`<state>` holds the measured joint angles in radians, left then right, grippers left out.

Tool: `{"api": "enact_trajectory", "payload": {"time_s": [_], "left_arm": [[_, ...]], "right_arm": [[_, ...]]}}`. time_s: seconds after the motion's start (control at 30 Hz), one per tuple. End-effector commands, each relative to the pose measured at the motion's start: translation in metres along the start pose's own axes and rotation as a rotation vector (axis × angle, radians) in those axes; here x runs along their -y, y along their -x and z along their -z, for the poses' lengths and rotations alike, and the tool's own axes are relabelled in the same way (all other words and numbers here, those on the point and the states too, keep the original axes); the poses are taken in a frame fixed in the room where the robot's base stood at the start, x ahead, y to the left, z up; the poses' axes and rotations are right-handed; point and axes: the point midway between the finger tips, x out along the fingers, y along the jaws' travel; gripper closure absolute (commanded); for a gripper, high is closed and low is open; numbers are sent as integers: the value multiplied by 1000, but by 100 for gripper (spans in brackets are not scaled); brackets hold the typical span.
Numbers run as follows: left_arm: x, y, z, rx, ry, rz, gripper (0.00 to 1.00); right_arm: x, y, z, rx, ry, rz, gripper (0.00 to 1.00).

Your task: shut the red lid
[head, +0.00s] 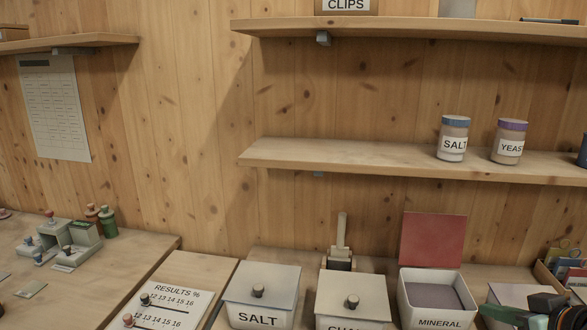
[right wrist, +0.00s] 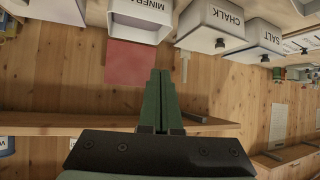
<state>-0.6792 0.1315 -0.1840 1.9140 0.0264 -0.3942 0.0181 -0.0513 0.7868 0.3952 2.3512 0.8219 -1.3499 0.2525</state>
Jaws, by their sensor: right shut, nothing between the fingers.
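The red lid (head: 433,241) stands open and upright at the back of the white bin marked MINERAL (head: 438,318), which shows a grey inside. In the right wrist view, upside down, the red lid (right wrist: 130,64) and the MINERAL bin (right wrist: 143,22) show at the upper left. My right gripper (head: 497,315) is at the bottom right of the head view, just right of the MINERAL bin and partly cut off. Its green fingers (right wrist: 160,74) are shut and empty in the right wrist view, apart from the lid as far as I can tell. My left gripper is not in view.
Covered SALT (head: 261,292) and CHALK (head: 352,296) bins stand left of the MINERAL bin. A wooden shelf (head: 370,158) with SALT and YEAST jars (head: 509,142) hangs above. A box of packets (head: 567,268) is at the far right.

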Motion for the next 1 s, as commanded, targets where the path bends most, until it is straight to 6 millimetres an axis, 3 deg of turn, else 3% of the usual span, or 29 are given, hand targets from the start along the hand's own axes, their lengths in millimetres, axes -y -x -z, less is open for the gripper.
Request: {"api": "enact_trajectory", "payload": {"time_s": [0.5, 1.0], "left_arm": [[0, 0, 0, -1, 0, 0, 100], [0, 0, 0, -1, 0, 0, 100]], "right_arm": [[8, 23, -14, 0, -1, 0, 100], [8, 24, -15, 0, -1, 0, 100]]}}
